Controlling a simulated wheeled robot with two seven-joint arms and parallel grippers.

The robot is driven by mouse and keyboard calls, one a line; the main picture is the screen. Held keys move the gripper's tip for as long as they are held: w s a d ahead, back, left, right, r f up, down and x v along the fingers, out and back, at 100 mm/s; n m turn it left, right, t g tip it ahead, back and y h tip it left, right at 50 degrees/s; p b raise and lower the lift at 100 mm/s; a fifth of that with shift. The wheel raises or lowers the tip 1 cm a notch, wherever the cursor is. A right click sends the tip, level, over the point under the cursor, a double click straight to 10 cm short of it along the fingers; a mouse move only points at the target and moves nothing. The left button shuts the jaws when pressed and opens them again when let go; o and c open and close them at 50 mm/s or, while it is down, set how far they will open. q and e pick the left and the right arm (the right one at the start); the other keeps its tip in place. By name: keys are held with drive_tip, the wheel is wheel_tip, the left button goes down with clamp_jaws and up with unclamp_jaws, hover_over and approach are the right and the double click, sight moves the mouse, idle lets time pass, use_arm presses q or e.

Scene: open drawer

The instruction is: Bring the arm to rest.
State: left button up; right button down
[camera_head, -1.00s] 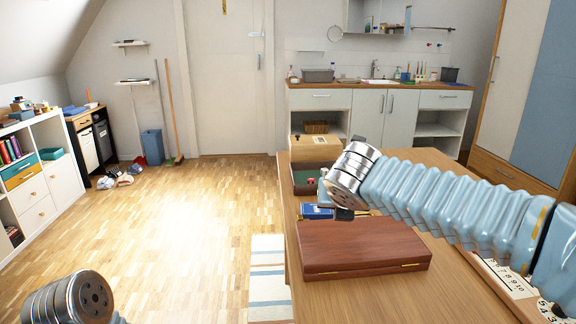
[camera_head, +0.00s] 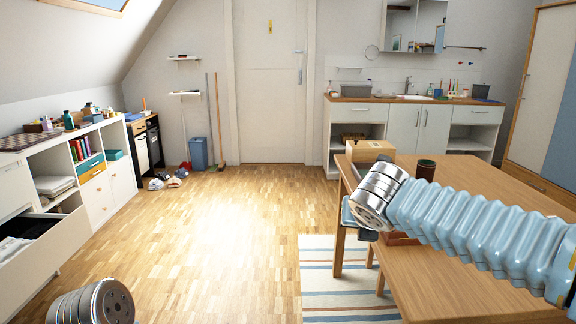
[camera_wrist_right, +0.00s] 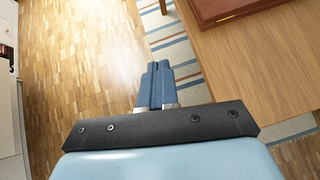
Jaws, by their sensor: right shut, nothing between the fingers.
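My right arm reaches in from the right in the head view, over the left edge of the wooden table (camera_head: 440,294). My right gripper (camera_wrist_right: 158,85) shows in the wrist view with its two blue-grey fingers together and nothing between them. It hangs beside the table edge, above the floor and a striped rug, touching nothing that I can see. In the head view most of it is hidden by the metal wrist. Of my left arm only the metal wrist shows at the bottom left; its gripper fingers are out of view.
A red-brown wooden case (camera_wrist_right: 222,9) lies on the table. An open drawer (camera_head: 44,250) with dark contents juts from the white cabinet at the left. A striped rug (camera_head: 335,287) lies beside the table. The parquet floor (camera_head: 215,235) in the middle is clear.

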drive_tip(key=s+a+f+m+g+y, duration=0.2)
drive_tip(key=f+m, duration=0.3)
drive_tip(key=f, duration=0.7)
drive_tip(key=s+a+f+m+g+y, duration=0.15)
drive_tip(key=f+m, duration=0.25)
drive_tip(key=f, duration=0.7)
drive_tip(key=s+a+f+m+g+y, duration=0.1)
drive_tip(key=s+a+f+m+g, duration=0.3)
drive_tip(key=f, duration=0.8)
drive_tip(key=s+d+f+m+g+y, duration=0.1)
drive_tip(key=s+d+f+m, duration=0.1)
drive_tip(key=s+f+m, duration=1.5)
drive_tip(key=f+m, duration=0.1)
drive_tip(key=m, duration=0.4)
drive_tip(key=shift+s+d+f, duration=0.2)
drive_tip(key=shift+d+f, duration=0.05)
drive_tip(key=shift+d, duration=0.1)
drive_tip(key=shift+g, duration=0.25)
